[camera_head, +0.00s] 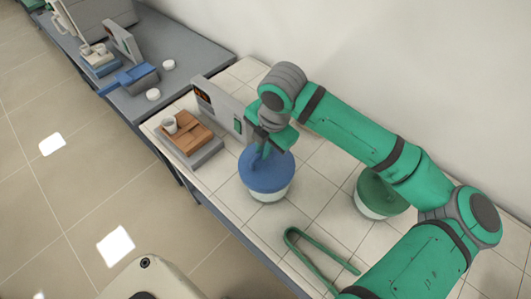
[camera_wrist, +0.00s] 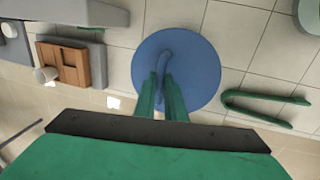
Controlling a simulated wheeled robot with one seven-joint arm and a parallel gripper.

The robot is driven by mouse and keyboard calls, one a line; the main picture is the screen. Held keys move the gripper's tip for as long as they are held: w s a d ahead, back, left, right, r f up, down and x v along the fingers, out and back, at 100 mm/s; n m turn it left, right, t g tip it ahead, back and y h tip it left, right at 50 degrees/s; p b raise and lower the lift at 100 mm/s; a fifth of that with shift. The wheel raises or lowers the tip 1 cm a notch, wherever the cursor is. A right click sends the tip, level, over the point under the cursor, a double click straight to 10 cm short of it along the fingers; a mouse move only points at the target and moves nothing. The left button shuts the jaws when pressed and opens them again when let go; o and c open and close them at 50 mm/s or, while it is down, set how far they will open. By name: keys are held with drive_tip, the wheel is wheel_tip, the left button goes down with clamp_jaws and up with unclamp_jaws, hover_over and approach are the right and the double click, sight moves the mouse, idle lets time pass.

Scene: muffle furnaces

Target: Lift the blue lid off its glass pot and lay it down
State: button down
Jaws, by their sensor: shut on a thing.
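The blue lid (camera_head: 262,179) is a round disc with a blue handle, and it sits over the glass pot (camera_head: 268,197), whose pale side shows below the lid's edge in the head view. I cannot tell whether there is a small gap between them. My gripper (camera_head: 263,148) reaches down from above and is shut on the lid's handle. In the wrist view the two green fingers of my gripper (camera_wrist: 161,88) stand on either side of the handle, and the lid (camera_wrist: 203,62) hides the pot beneath it.
Green tongs (camera_head: 308,262) lie on the tiled bench in front of the pot. A second pot with a green lid (camera_head: 374,187) stands to the right. Bare tiles lie between.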

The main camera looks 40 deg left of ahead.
drive_tip(key=s+r, duration=1.3)
drive_tip(key=shift+a, duration=0.15)
idle(0.4)
